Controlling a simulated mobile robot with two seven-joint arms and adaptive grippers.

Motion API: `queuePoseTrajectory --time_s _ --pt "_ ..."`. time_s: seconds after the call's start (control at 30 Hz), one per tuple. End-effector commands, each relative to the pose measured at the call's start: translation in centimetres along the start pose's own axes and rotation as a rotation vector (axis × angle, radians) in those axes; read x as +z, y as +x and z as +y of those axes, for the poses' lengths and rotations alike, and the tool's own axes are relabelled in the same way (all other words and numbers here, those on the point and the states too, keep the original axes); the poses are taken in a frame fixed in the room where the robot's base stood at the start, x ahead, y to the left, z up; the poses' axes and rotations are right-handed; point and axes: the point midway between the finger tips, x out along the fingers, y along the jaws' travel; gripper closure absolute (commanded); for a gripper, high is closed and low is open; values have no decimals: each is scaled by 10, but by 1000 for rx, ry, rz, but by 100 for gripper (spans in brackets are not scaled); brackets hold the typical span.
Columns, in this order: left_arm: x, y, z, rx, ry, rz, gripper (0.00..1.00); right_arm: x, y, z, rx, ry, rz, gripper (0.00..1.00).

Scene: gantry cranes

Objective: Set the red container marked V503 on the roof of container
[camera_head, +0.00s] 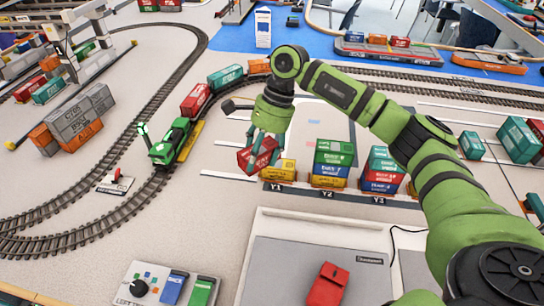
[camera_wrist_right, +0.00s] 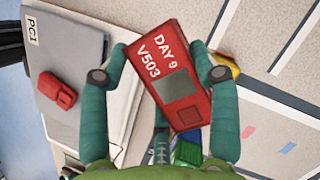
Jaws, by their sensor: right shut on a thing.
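The red container (camera_wrist_right: 160,50), marked "DAY 9" and "V503", sits between the two teal fingers of my right gripper (camera_wrist_right: 162,72) in the right wrist view. In the head view, my right gripper (camera_head: 264,140) is shut on this red container (camera_head: 246,161) and holds it at the left end of the yard row, by slot Y1. A yellow container (camera_head: 284,169) stands at Y1, partly hidden by the held one. At Y3 is a mixed stack (camera_head: 384,170). My left gripper is out of view.
A toy train (camera_head: 176,140) stands on the curved track left of the gripper. A grey panel (camera_head: 285,270) with a red object (camera_head: 327,285) lies in front. Teal containers (camera_head: 517,140) stand at the right. Bare floor lies between track and yard.

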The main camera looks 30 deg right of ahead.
Motion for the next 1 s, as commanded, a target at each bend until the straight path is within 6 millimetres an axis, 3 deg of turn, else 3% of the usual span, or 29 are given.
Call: queuePoseTrajectory --time_s 0.1,0.2,0.4,0.7,1.0 --pt "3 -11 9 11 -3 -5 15 -21 -23 -18 -135 324 0 74" --pt "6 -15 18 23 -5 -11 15 -38 -35 -29 -224 535 2 74" --pt "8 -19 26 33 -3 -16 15 -58 -47 -38 -315 755 3 74" --pt "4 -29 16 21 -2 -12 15 -78 -3 -38 -322 785 3 74" --pt "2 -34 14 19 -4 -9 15 -89 24 -38 -321 783 2 74"
